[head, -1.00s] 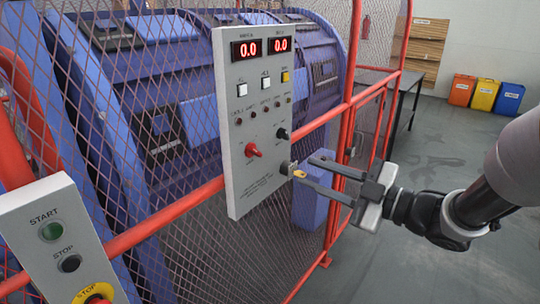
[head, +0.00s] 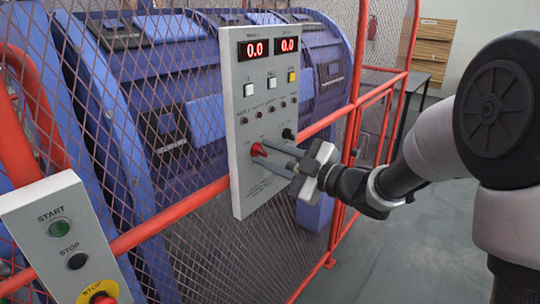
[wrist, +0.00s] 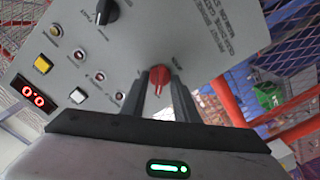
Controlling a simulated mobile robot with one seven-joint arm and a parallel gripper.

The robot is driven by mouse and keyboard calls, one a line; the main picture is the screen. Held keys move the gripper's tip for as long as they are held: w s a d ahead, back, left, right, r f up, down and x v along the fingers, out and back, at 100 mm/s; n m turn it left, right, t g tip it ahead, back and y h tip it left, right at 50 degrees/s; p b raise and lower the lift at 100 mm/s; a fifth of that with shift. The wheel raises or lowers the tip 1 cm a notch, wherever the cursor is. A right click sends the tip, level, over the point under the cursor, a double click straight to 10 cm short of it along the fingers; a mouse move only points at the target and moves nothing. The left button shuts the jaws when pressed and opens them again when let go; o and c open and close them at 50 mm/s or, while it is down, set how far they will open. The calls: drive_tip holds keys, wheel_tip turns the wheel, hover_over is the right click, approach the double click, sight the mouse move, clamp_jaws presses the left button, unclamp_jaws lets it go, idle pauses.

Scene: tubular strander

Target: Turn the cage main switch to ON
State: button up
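The red rotary switch (head: 258,150) is low on the left of the grey control panel (head: 243,190). In the wrist view the red switch (wrist: 160,76) lies straight ahead, its white pointer line directed toward the gripper. My gripper (head: 260,151) is at the panel, its two fingers apart, one on each side of the switch. The wrist view also shows the fingers (wrist: 161,92) flanking the knob. I cannot tell whether they touch it. The labels around the switch are too small to read.
A black knob (head: 288,134) is close by, up and right of the red switch. Lamps, buttons and red displays (head: 254,48) sit above. A red-framed mesh fence (head: 130,240) surrounds the blue machine. A START/STOP box (head: 60,215) stands at lower left. Open floor lies right.

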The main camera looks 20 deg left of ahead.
clamp_jaws()
drive_tip(key=shift+m, duration=0.3)
drive_tip(key=m+p, duration=0.3)
drive_tip(key=shift+r, duration=0.15)
drive_tip(key=m+p, duration=0.3)
drive_tip(key=m, duration=0.1)
drive_tip(key=m+p, duration=0.4)
drive_tip(key=m, duration=0.1)
drive_tip(key=shift+m+p, duration=2.2)
drive_tip(key=shift+m, duration=0.6)
drive_tip(key=shift+f, duration=0.2)
